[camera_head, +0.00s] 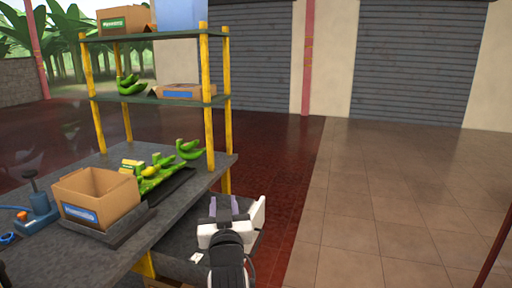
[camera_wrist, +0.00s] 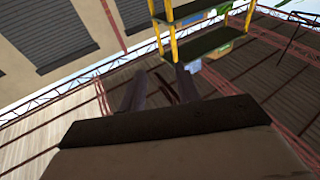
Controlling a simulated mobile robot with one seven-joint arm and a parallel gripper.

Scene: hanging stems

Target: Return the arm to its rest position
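My gripper (camera_head: 224,205) is in the lower middle of the head view, just right of the dark table. It has a white body and two grey-purple fingers that stand apart with nothing between them. It appears low beside the table edge, in front of a lower grey surface. In the wrist view my gripper (camera_wrist: 160,82) also shows two separated fingers with only background between them. That view is tilted and takes in the roof beams and shelf.
The dark table (camera_head: 95,262) holds an open cardboard box (camera_head: 98,199), green bananas (camera_head: 188,150) and a blue-based device (camera_head: 38,212). A yellow-posted shelf (camera_head: 150,98) stands behind, bearing boxes and bananas. The tiled floor (camera_head: 400,185) to the right is clear.

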